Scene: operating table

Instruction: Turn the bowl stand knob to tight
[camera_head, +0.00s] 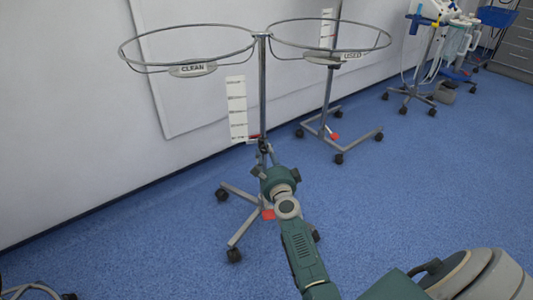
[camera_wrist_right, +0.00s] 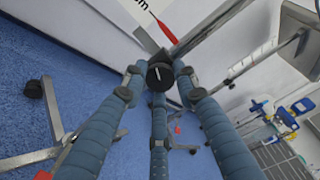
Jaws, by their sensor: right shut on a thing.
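The bowl stand (camera_head: 263,90) has a thin metal pole with two empty rings, labelled CLEAN and USED, and a wheeled base. Its knob (camera_wrist_right: 160,76) is black and round with a pale line across its face, close to upright in the right wrist view. My right gripper (camera_head: 264,154) reaches the pole at mid height, below the rings. Its three fingers are closed around the knob. In the head view the gripper largely hides the knob. My left gripper is not in view.
A white scale strip (camera_head: 237,110) hangs beside the pole, with a red pointer (camera_wrist_right: 167,32) just above the knob. A second wheeled stand (camera_head: 325,130) is behind to the right. Medical equipment (camera_head: 435,50) stands farther right. The wall is close at left; blue floor is open at right.

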